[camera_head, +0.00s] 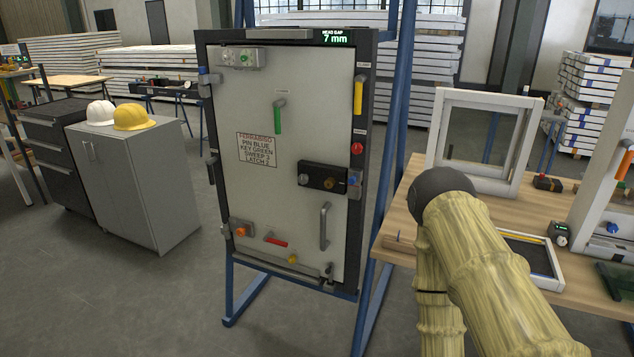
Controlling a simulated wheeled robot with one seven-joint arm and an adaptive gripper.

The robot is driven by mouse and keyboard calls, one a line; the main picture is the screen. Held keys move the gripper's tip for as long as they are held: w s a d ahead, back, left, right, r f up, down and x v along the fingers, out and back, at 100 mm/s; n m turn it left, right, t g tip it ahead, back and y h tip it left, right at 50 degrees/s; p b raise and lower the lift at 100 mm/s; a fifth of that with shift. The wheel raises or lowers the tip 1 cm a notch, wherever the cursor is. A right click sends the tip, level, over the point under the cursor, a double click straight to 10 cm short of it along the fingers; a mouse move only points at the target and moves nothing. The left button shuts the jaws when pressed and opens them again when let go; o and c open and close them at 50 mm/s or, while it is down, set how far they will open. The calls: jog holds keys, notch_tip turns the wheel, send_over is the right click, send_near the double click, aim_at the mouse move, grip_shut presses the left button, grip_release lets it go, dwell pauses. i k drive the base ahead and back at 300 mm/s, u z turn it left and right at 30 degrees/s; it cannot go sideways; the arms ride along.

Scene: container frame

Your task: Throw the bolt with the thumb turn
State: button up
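A pale door panel (290,110) stands upright in a dark frame (370,90) on a blue stand. A black lock box (313,171) is mounted at its right side, with a small brass-coloured piece (329,183) on its face that may be the thumb turn. A blue knob (353,178) sits at the box's right end. The bolt itself is too small or hidden to tell. My arm (480,250) rises at the lower right, bends at a dark joint and drops out of the picture. My gripper is not in view.
The panel also bears a green-handled lever (278,117), a grey pull handle (324,226), a red lever (276,242), an orange knob (241,231) and a sign (271,154). A display (336,37) reads 7 mm. A wooden workbench (400,212) stands right.

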aim_at(303, 178)
jog(key=k, duration=1.3)
jog(key=u, duration=0.75)
jog(key=i, duration=1.1)
jog(key=z, duration=0.45)
jog(key=i, duration=0.55)
jog(key=z, duration=0.6)
